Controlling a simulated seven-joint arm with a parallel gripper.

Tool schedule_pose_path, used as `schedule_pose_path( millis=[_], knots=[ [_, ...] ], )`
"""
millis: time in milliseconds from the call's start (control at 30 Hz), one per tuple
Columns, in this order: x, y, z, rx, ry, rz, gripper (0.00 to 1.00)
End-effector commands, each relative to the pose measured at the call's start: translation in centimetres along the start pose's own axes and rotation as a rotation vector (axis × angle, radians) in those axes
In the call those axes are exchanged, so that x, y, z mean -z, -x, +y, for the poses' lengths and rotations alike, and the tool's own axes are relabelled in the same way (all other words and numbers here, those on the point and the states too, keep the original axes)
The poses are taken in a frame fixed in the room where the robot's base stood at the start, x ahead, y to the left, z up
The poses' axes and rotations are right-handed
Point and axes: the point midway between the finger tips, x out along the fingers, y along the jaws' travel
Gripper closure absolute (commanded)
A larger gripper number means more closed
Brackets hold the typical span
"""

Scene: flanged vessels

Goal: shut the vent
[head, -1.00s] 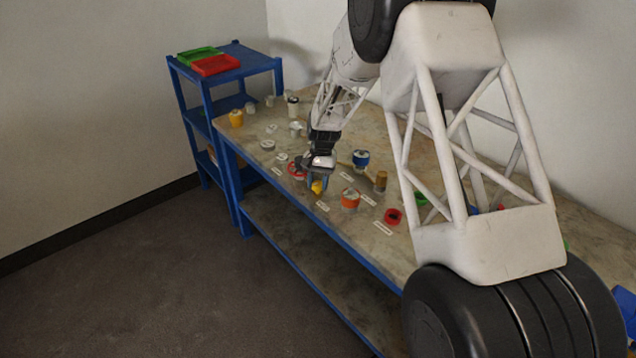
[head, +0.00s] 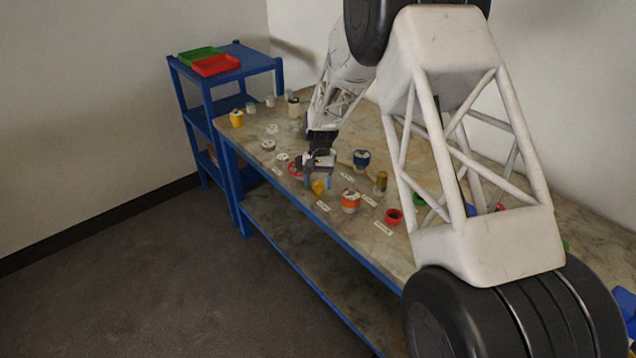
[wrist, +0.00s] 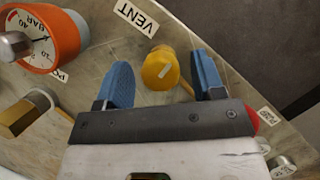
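The vent is a yellow knob (wrist: 160,68) with a white line on top. It sits beside a label reading VENT (wrist: 136,18) in the wrist view. The yellow knob (head: 318,187) also shows near the bench's front edge in the head view. My gripper (wrist: 161,62) is open, with one blue finger to each side of the knob in the wrist view and gaps between. In the head view my gripper (head: 318,181) is over the knob; whether the fingertips reach down to its height is unclear. The knob's lower part is hidden.
An orange gauge (wrist: 48,36) and a brass hexagonal part (wrist: 22,117) are left of the fingers in the wrist view. A red part (wrist: 250,118) lies close by the right finger. Other fittings stand across the bench (head: 262,200).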

Motion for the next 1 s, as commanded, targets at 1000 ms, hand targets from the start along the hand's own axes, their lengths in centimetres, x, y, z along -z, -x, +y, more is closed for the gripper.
schedule_pose_path(
  millis=[1000],
  knots=[
    [0.0,6.9,0.0,0.001,-0.001,0.001,0.38]
  ],
)
